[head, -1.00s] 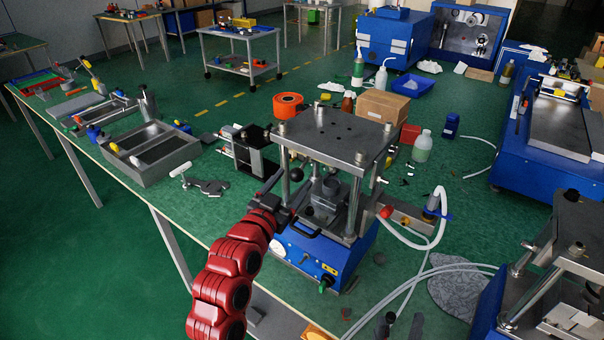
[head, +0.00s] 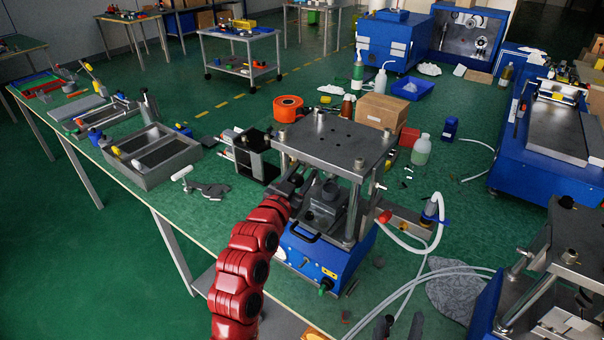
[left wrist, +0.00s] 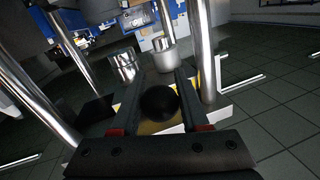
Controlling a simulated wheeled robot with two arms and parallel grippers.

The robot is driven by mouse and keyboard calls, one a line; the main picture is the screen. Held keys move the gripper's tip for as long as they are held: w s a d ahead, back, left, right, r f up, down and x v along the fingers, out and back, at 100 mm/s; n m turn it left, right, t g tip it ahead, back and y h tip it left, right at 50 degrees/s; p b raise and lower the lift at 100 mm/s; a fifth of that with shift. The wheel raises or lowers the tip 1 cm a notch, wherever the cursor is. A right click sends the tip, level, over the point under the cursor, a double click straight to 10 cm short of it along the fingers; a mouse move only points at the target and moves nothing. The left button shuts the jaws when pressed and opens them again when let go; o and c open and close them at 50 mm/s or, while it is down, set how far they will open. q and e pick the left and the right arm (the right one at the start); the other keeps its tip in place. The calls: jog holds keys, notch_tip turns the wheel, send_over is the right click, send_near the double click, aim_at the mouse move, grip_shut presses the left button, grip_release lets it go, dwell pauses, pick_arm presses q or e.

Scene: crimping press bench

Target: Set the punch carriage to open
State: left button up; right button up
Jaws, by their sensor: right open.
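The press (head: 330,135) stands on the green bench, with a steel top plate on posts above a blue base (head: 325,255). A grey punch block, possibly the carriage (head: 323,208), sits between the posts. My left gripper (head: 293,184) is at the press's left side. In the left wrist view, a black ball knob (left wrist: 158,103) lies between the fingers of my left gripper (left wrist: 159,88), which stand apart around it; I see no clear grip. My right gripper (head: 400,325) is open and empty at the bottom edge, in front of the press. The knob's stem is hidden.
A grey tray (head: 150,160) and a steel clamp tool (head: 207,190) lie to the left. An orange roll (head: 288,108) and a cardboard box (head: 383,110) stand behind. White hoses (head: 430,275) run at the right of the press. Another press (head: 565,265) is at the far right.

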pick_arm(q)
grip_shut()
dwell(1.0)
